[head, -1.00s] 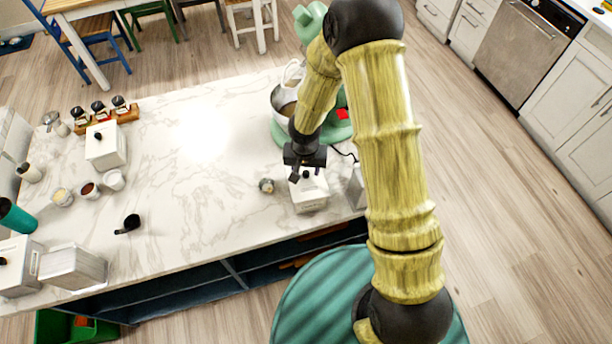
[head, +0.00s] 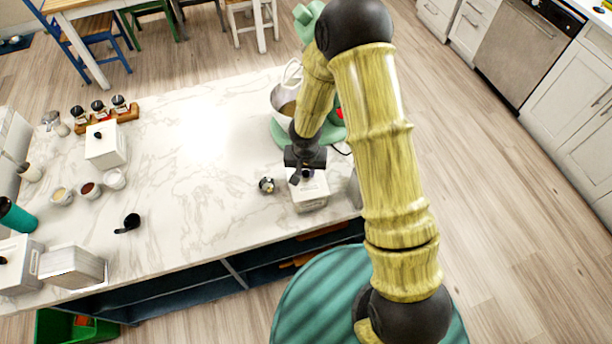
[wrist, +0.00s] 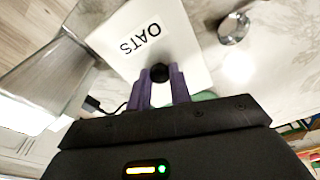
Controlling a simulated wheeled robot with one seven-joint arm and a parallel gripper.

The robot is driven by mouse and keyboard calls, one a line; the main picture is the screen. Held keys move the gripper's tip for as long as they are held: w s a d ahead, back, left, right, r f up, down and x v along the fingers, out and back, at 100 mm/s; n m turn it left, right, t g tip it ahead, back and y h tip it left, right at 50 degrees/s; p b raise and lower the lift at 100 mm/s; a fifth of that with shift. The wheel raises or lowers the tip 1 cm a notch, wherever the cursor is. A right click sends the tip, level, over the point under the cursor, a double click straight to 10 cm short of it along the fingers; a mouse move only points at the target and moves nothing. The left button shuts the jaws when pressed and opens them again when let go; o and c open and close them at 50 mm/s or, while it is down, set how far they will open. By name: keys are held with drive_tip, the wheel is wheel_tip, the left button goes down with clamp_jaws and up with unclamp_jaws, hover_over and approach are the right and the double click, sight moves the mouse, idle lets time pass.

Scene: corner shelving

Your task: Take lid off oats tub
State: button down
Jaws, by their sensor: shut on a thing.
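The oats tub (head: 311,196) is a white square box near the front edge of the marble counter. The wrist view shows a white face marked OATS (wrist: 140,38). The lid's dark round knob (wrist: 159,72) is between the two purple fingers. My gripper (head: 303,176) is over the tub's top and shut on the knob; it also shows in the wrist view (wrist: 160,84). The gripper hides much of the lid in the head view. I cannot see a gap between lid and tub.
A small round object (head: 267,185) lies just left of the tub. A green mixer with a metal bowl (head: 285,100) stands behind. A grey box (head: 354,188) is close on the right. A black scoop (head: 128,223) lies farther left; the counter's middle is clear.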

sight(306, 172)
wheel_tip(306, 172, up, 10)
idle(0.7)
idle(0.5)
